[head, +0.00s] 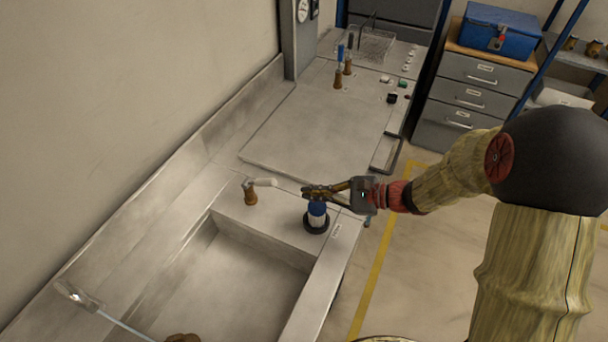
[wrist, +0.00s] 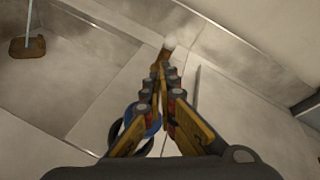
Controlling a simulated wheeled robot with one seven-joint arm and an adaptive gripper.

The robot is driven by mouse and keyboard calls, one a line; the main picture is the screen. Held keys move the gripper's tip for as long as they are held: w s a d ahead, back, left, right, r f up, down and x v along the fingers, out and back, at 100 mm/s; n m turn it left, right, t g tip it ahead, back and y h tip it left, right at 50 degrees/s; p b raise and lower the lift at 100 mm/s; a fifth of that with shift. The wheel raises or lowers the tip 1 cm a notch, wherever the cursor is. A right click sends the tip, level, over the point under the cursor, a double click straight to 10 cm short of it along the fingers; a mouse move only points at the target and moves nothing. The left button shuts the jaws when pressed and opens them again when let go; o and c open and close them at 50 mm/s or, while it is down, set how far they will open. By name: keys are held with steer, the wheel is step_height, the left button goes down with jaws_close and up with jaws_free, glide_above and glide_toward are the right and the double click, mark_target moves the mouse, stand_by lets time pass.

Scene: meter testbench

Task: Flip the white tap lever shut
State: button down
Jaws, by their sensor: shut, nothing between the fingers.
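The white tap lever (head: 264,182) sits on a brass tap body (head: 250,195) on the bench ledge behind the sink. The lever points right in the head view, towards my gripper. My gripper (head: 306,191) is shut and empty, a short gap to the right of the lever's tip. In the wrist view the shut fingertips (wrist: 160,68) point at the pale lever end (wrist: 170,43), with brass just below it. The fingers partly cover the tap there, so contact cannot be told from that view.
The sink basin (head: 235,285) is open in front. Taps with blue and black levers (head: 340,72) and a wire basket (head: 371,46) stand at the back. The flat panel (head: 315,125) is clear.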

mark_target(259, 183)
steer(key=shift+w+d+f+m+t, duration=0.3)
steer(key=shift+w+d+m+t, duration=0.15)
steer(key=shift+w, duration=0.25)
steer(key=shift+a, duration=0.1)
steer(key=b+x, duration=0.2)
steer(key=x, duration=0.8)
steer(key=shift+s+r, duration=0.1)
steer(key=shift+r, duration=0.1)
steer(key=shift+r+g+h+p, duration=0.2)
steer(key=shift+g+h+p, duration=0.1)
steer(key=shift+p, duration=0.4)
